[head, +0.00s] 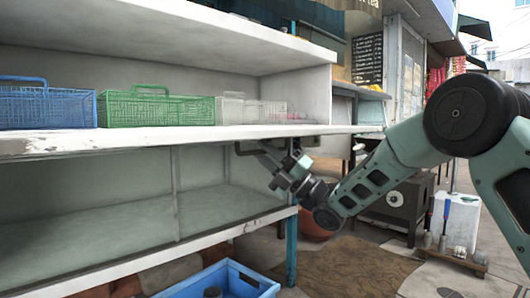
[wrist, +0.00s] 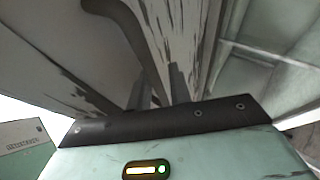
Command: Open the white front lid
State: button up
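A white, paint-chipped board (head: 150,138) runs across the shelf unit in the head view. I cannot tell for sure which part is the front lid. A dark handle (head: 245,150) sits just under the board's right part. In the wrist view the dark curved handle (wrist: 122,22) runs down along a worn white panel (wrist: 172,25) toward my gripper (wrist: 160,88). The two fingers stand apart, and the handle's lower end seems to reach between them; contact is unclear. In the head view my gripper (head: 272,160) is at the handle's right part, below the board.
A blue basket (head: 45,108), a green basket (head: 155,110) and a pale basket (head: 250,110) stand on the board. The lower shelf (head: 110,225) is empty. A blue crate (head: 225,275) is on the ground below. A white container (head: 456,222) stands at right.

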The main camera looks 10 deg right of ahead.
dwell(0.3)
jog(key=shift+s+d+f, duration=0.15)
jog(key=shift+d, duration=0.15)
jog(key=p+v, duration=0.5)
jog(key=v, duration=1.1)
jog(key=shift+d+f, duration=0.15)
jog(key=shift+f, duration=0.15)
jog(key=shift+s, duration=0.15)
